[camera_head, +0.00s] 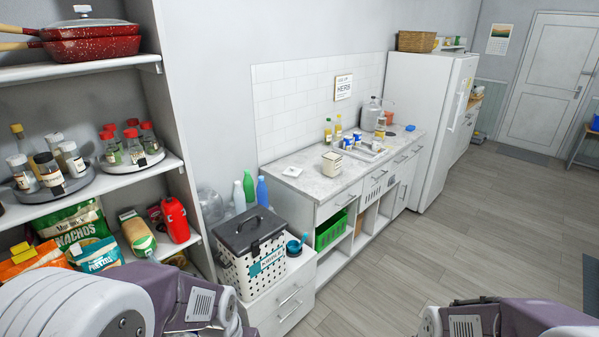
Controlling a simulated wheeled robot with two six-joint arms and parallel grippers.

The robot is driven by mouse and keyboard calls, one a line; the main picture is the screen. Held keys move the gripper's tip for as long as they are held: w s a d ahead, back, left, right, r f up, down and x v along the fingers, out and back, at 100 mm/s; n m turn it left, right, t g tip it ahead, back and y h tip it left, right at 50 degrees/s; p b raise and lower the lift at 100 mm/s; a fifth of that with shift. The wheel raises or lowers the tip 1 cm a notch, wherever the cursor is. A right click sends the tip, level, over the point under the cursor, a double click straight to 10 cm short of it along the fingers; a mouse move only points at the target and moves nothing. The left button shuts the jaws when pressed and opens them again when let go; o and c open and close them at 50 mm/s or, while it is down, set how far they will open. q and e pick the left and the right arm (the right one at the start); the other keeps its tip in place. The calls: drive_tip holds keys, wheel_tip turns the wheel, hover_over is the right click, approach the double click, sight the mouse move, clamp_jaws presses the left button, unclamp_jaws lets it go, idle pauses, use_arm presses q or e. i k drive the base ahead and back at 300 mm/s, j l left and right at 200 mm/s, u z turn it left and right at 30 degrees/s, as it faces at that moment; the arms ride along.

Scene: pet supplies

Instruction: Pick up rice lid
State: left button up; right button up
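A small flat white square piece that looks like a lid (292,171) lies on the near left part of the counter. My two purple and white arms show at the bottom edge, left and right. Neither gripper's fingers are in view, and no arm touches the counter.
A perforated white bin with a dark lid (252,232) stands on a low drawer unit before the counter (320,185). Bottles (249,186) stand behind it. A shelf unit (125,176) fills the left.

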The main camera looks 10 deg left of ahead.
sight(293, 171)
drive_tip(key=i+l+u, duration=0.45)
drive_tip(key=i+l, duration=0.6)
drive_tip(key=i, duration=0.55)
drive_tip(key=i+l+u, duration=0.45)
drive_tip(key=i+l, duration=1)
drive_tip(key=l, duration=0.15)
